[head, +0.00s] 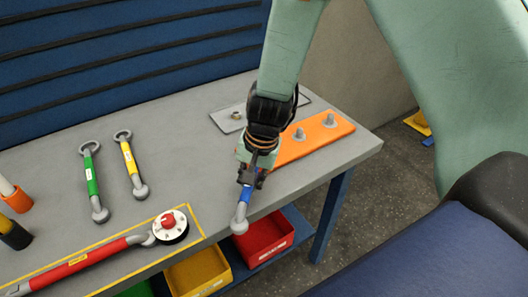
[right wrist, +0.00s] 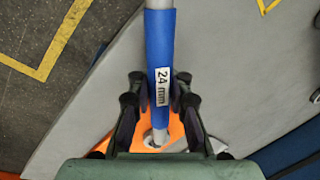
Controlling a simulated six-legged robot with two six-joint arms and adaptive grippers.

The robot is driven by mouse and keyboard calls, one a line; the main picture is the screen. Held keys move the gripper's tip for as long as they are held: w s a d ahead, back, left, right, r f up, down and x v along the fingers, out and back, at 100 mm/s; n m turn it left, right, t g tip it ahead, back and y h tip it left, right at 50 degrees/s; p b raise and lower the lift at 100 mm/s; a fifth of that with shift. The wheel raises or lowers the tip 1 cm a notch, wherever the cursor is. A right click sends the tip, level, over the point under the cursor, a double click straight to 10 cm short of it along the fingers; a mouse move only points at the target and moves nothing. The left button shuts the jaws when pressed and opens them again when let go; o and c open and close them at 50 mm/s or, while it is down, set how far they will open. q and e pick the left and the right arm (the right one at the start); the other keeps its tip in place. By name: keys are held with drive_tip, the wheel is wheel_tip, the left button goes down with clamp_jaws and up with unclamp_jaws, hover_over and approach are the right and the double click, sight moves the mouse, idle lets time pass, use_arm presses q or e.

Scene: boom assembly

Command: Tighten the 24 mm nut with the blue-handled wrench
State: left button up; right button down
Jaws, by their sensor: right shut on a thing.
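My right gripper (head: 248,176) is shut on the blue-handled wrench (head: 244,195), above the table's front edge. The wrench's grey lower end (head: 240,226) points down and toward the front. In the right wrist view, the blue handle (right wrist: 160,50) with its "24 mm" label runs between the fingers. The orange plate (head: 323,139) lies behind and right of the gripper, with two grey nuts or studs (head: 300,134) (head: 329,121) visible. My gripper and arm hide its left part. The wrench's other end is hidden in the head view. I cannot tell which nut is 24 mm. My left gripper is not in view.
A green-handled wrench (head: 92,178) and a yellow-handled wrench (head: 129,160) lie at the left. A red-handled tool (head: 75,267) lies at the front by a round red-knobbed piece (head: 170,224). A grey plate (head: 222,119) lies behind the gripper. Red (head: 262,240) and yellow bins (head: 197,272) sit below.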

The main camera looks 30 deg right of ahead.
drive_tip(key=shift+w+a+m, duration=0.15)
drive_tip(key=shift+w+m, duration=0.1)
drive_tip(key=shift+m, duration=0.05)
drive_tip(key=shift+s+d+n, duration=0.4)
drive_tip(key=shift+n, duration=0.2)
drive_tip(key=shift+r+p, duration=2.85)
drive_tip(key=shift+r, duration=0.05)
